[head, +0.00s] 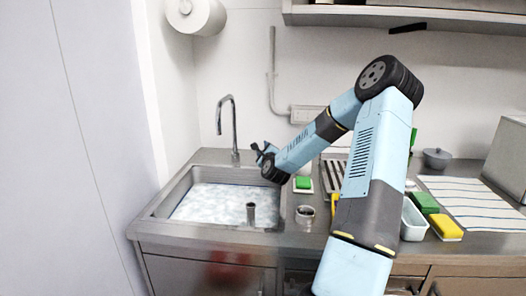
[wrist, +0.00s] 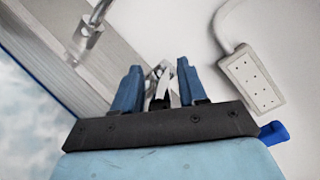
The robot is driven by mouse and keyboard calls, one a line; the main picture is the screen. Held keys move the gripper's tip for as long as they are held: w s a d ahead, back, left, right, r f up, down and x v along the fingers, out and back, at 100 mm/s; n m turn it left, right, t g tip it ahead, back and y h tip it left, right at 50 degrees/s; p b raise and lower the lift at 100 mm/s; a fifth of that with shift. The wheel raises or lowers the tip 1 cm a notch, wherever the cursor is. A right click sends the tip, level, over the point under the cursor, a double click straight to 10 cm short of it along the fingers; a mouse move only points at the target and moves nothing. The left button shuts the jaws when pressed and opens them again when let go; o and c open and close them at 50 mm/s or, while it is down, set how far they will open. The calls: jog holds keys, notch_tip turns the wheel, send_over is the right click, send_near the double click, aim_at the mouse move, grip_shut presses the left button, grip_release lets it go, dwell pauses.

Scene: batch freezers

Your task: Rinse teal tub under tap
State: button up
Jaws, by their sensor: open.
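The tap (head: 232,120) is a tall curved metal spout behind the sink (head: 159,198), which holds foamy pale water. My gripper (head: 260,150) is just right of the tap's base, above the sink's back right corner. In the wrist view its blue fingers (wrist: 157,68) are open. A shiny metal piece (wrist: 163,80) shows between them; I cannot tell whether they touch it. I cannot pick out a teal tub for sure. A pale, open container (head: 413,217), partly hidden by my arm, stands on the counter right of the sink.
A short metal pipe (head: 250,214) stands up in the sink. A small metal cup (head: 305,215) and a green sponge (head: 303,182) are right of it. Green (head: 424,202) and yellow (head: 445,228) blocks lie by a striped cloth (head: 470,203). A wall box (wrist: 252,80) is close to my gripper.

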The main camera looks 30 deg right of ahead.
jog(key=shift+c, duration=0.2)
grip_shut()
dwell(0.5)
